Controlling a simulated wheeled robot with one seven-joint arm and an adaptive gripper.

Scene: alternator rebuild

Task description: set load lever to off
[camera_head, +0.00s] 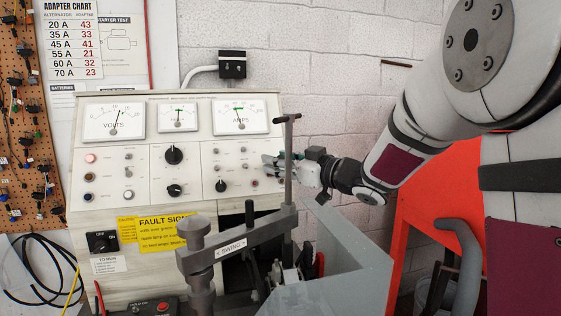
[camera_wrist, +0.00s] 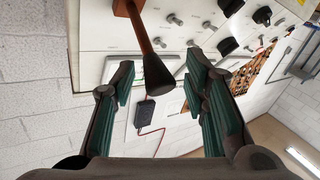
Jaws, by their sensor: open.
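A lever with a brown shaft and a flared black knob (camera_wrist: 155,75) shows in the wrist view. It stands out from the pale tester panel, and its knob reaches between my fingers without either pad visibly touching it. No lettering on it is readable, so its setting cannot be told. My gripper (camera_wrist: 160,84) is open, with a green-padded finger on each side of the knob. In the head view my gripper (camera_head: 273,161) is at the right edge of the tester panel (camera_head: 150,150), partly behind a metal T-handled post (camera_head: 289,165). The lever cannot be made out there.
The grey arm labelled SWING (camera_head: 232,247) and a grey bracket (camera_head: 345,265) stand in front of the panel, below my gripper. A black OFF/ON switch (camera_head: 102,242) is at lower left. Several knobs and toggles are nearby. An orange frame (camera_head: 420,215) stands right.

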